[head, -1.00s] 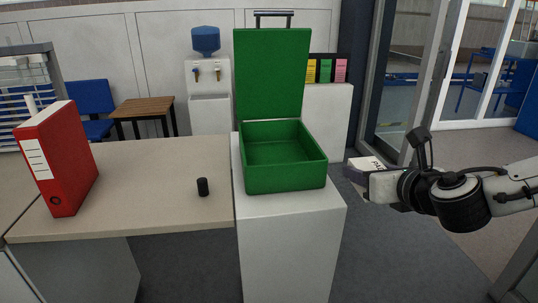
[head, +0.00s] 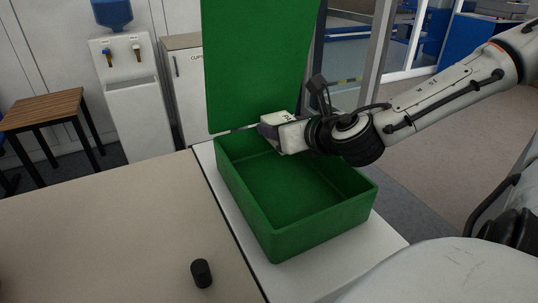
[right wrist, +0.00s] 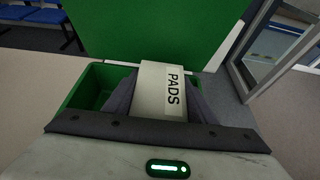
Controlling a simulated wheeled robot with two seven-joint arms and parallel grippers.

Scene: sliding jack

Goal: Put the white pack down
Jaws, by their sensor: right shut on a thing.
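The white pack (right wrist: 160,92), lettered "PADS", is held between the two dark fingers of my right gripper (right wrist: 158,98) in the right wrist view. In the head view my right gripper (head: 275,128) is over the back part of the open green case (head: 283,243), near its raised lid (head: 255,60). The pack is mostly hidden there by the gripper. The case also shows behind the pack in the right wrist view (right wrist: 88,92). The case floor that shows looks empty. I cannot tell the exact height of the pack above it. My left gripper is out of view.
The case stands on a white stand (head: 385,240) beside a beige table (head: 120,235). A small black cylinder (head: 201,273) is on the table near the case. A water dispenser (head: 135,85), a cabinet (head: 185,85) and a wooden side table (head: 45,110) are behind.

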